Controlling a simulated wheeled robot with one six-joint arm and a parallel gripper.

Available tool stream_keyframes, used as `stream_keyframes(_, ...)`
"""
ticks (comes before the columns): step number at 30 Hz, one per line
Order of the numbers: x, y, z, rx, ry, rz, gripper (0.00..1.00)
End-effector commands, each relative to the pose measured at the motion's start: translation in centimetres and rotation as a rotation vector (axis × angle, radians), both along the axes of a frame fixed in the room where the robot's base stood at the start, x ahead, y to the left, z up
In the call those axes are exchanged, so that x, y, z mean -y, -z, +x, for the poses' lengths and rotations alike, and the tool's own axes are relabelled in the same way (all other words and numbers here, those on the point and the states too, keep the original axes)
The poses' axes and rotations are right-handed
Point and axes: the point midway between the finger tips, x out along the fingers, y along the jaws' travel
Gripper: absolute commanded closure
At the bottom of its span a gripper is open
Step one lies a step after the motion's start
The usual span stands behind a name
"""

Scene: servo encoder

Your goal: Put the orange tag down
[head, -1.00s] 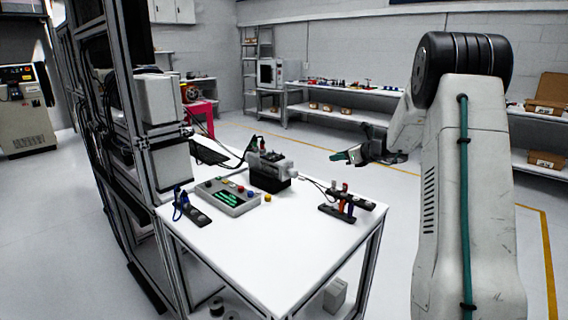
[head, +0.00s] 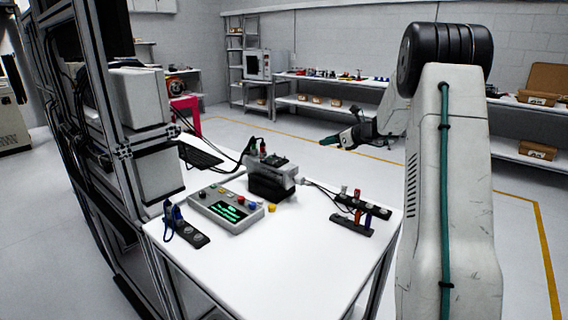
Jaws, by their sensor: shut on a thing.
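My gripper (head: 340,140) is at the end of my arm, above the floor beyond the far right side of the white table (head: 293,262). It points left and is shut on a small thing. Green shows at its tip, and no orange can be made out there, so the orange tag itself cannot be seen clearly. A small yellow-orange round piece (head: 272,208) lies on the table beside the grey control box; I cannot tell whether it is a tag. The gripper is well apart from the table top.
On the table stand a grey control box (head: 226,208), a dark motor unit (head: 270,180) with cables, a black holder with coloured pieces (head: 352,222) at right and a dark strip (head: 192,238) at left. The front right tabletop is clear. A rack (head: 150,120) borders the left.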

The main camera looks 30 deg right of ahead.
Motion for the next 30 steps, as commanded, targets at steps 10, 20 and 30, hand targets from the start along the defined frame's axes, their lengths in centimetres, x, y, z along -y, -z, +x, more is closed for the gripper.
stream_keyframes(10,-8.6,0.8,0.2,-0.002,-0.003,0.0,0.91)
stream_keyframes(20,-15.1,1.4,0.5,-0.001,-0.002,0.0,0.91)
stream_keyframes(30,-15.5,4.4,0.5,-0.004,-0.001,0.002,0.91)
